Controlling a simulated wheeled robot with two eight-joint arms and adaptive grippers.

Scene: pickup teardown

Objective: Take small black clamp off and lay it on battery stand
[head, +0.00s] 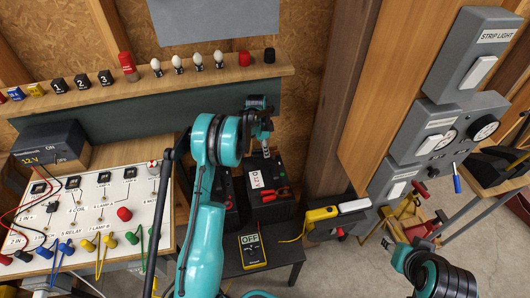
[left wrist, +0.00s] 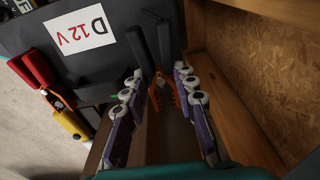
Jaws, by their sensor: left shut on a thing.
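My left gripper (head: 265,142) reaches down above the back of the dark battery (head: 268,212). In the left wrist view its two fingers (left wrist: 156,85) are closed in on the small black clamp (left wrist: 165,45), which has dark handles and orange jaws. The clamp is over or beside the edge of the battery, marked "D 12V" (left wrist: 85,28); whether its jaws touch anything is unclear. The clamp is not clear in the head view. The battery stand (head: 285,250) is a low black table under the batteries, with a bare strip at its front.
A red clamp (head: 275,193) lies on the battery top. A yellow multimeter (head: 252,250) is at the stand's front. A wooden post (head: 335,110) rises to the right. A switch panel (head: 100,200) is at left, grey switch boxes (head: 440,130) at right.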

